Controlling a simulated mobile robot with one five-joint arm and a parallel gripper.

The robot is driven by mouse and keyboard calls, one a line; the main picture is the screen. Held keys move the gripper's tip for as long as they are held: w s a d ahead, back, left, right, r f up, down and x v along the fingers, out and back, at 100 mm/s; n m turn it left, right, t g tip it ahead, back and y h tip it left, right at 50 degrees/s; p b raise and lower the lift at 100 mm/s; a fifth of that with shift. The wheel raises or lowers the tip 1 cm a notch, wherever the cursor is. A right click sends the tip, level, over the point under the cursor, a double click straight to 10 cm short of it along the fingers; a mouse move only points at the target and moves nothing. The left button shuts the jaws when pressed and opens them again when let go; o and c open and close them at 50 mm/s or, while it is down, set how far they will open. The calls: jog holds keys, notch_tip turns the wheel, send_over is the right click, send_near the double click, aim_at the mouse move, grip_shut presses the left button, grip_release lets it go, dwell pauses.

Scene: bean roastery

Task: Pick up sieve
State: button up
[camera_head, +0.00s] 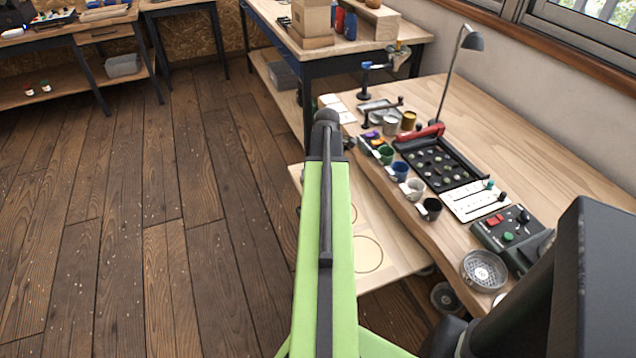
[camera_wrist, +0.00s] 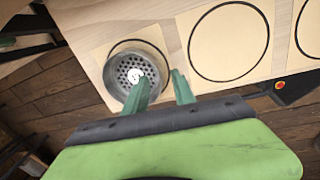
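The sieve (camera_wrist: 128,66), a grey round metal cup with a perforated bottom and a white spot in it, sits on a pale square with a dark ring in the wrist view. My gripper (camera_wrist: 159,76) is open with two green fingers. The left finger overlaps the inside of the sieve in the picture, and the right finger lies outside its right rim. I cannot tell whether either touches. In the head view my arm covers the gripper and seemingly this sieve.
A pale board (camera_head: 390,268) with ringed spots lies below the workbench (camera_head: 540,150) edge. A similar perforated grey dish (camera_head: 484,270) stands on the bench, near a control box (camera_head: 508,232), a black tray (camera_head: 440,163) and several cups. The floor at left is clear.

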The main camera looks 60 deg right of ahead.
notch_tip(320, 180, down, 3)
jog(key=shift+w+d+r+b, duration=0.1)
jog(key=shift+d+b, duration=0.05)
jog(key=shift+b, duration=0.55)
jog(key=shift+r, duration=0.2)
grip_shut()
dwell(0.5)
